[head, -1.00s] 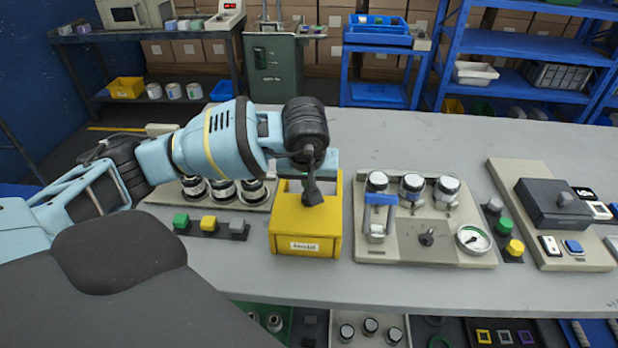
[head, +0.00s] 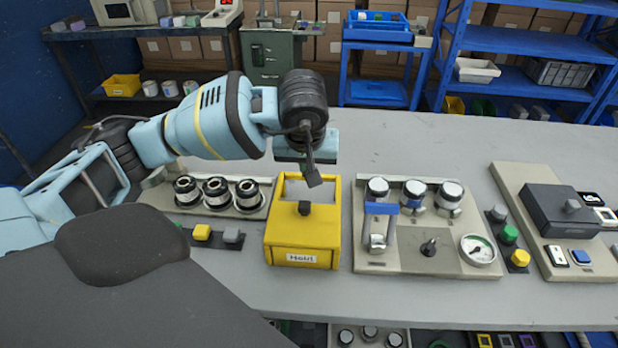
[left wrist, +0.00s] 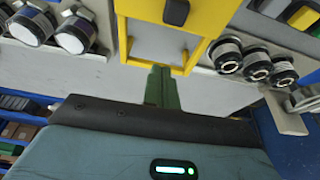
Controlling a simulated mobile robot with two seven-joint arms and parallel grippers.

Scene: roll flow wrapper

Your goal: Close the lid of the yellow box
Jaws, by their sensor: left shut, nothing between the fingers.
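The yellow box (head: 325,255) stands on the grey table with a white label on its front. Its rear top part is open and shows a pale inside. A yellow lid panel (head: 284,225) with a black knob (head: 305,208) covers the front part of the top. In the left wrist view the knob (left wrist: 175,12) and the yellow rim around the opening show at the top. My left gripper (head: 305,165) is above and behind the box's rear edge, apart from the knob. Its green fingers (left wrist: 160,88) are shut and empty in the left wrist view. My right gripper is not in view.
A panel with three black-and-silver cylinders (head: 217,192) and a button strip (head: 215,236) stand left of the box. The table behind the box is clear.

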